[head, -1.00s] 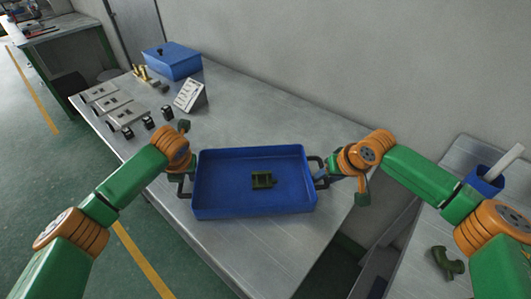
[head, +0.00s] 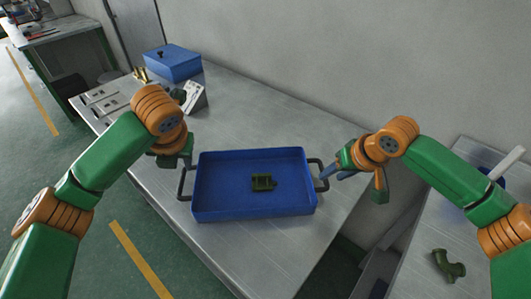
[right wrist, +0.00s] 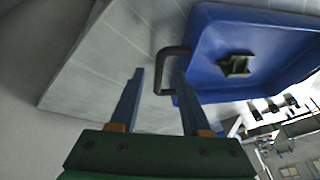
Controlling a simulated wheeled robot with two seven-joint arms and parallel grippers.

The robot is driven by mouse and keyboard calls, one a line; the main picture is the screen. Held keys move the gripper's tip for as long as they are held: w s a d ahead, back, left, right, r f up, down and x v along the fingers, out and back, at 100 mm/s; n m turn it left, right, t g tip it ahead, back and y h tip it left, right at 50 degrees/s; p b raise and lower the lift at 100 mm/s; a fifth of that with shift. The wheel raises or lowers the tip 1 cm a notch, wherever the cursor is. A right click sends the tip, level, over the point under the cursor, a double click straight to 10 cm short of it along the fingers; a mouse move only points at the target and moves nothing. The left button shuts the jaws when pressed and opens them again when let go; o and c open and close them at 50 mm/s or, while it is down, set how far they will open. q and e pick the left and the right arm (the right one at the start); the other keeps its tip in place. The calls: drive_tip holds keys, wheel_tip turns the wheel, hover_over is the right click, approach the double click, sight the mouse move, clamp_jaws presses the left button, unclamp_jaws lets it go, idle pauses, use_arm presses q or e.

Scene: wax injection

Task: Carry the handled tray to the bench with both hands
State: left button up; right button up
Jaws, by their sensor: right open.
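The blue handled tray (head: 215,211) rests on the grey metal bench (head: 262,248), with a dark green part (head: 263,182) inside. Its left handle (head: 182,184) and right handle (head: 322,175) are both free in the head view. My right gripper (head: 337,173) is open and empty, just to the right of the right handle. In the right wrist view, the blue fingers (right wrist: 158,76) point towards the tray (right wrist: 210,55), and the handle (right wrist: 160,72) appears in line with the gap between them. My left gripper (head: 172,160) is above and beside the left handle; its fingertips are hidden.
A lidded blue box (head: 172,62), a tilted white panel (head: 194,98) and grey fixtures (head: 100,96) stand at the back left of the bench. Another surface at the right holds a green pipe-like part (head: 447,265). The bench is clear behind the tray.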

drive_tip(key=v, duration=0.6)
drive_tip(key=shift+r, duration=0.35)
drive_tip(key=shift+s+d, duration=0.1)
drive_tip(key=shift+s, duration=0.05)
